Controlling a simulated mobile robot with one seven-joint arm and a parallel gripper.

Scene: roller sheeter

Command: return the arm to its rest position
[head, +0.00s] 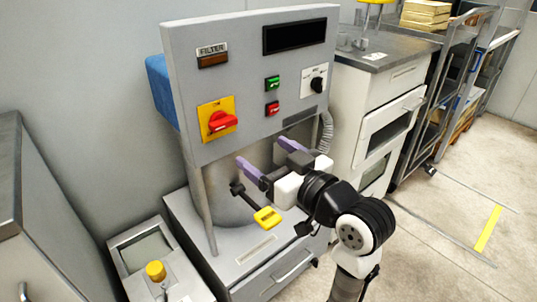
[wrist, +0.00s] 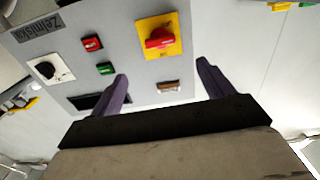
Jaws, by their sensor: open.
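My gripper (head: 246,168) is in front of the grey machine (head: 185,60), below its control panel. Its two purple fingers are spread apart with nothing between them. In the wrist view my gripper (wrist: 162,84) is open, with the panel upside down beyond the fingertips. My arm reaches up from the lower right in the head view. A gap between the fingertips and the panel cannot be judged exactly.
The panel carries a red rotary switch (head: 221,121) on a yellow plate, a green button (head: 272,83), a red button (head: 272,109) and a black knob (head: 317,84). A yellow-ended lever (head: 267,217) juts out below my gripper. Open floor (head: 430,240) lies at right.

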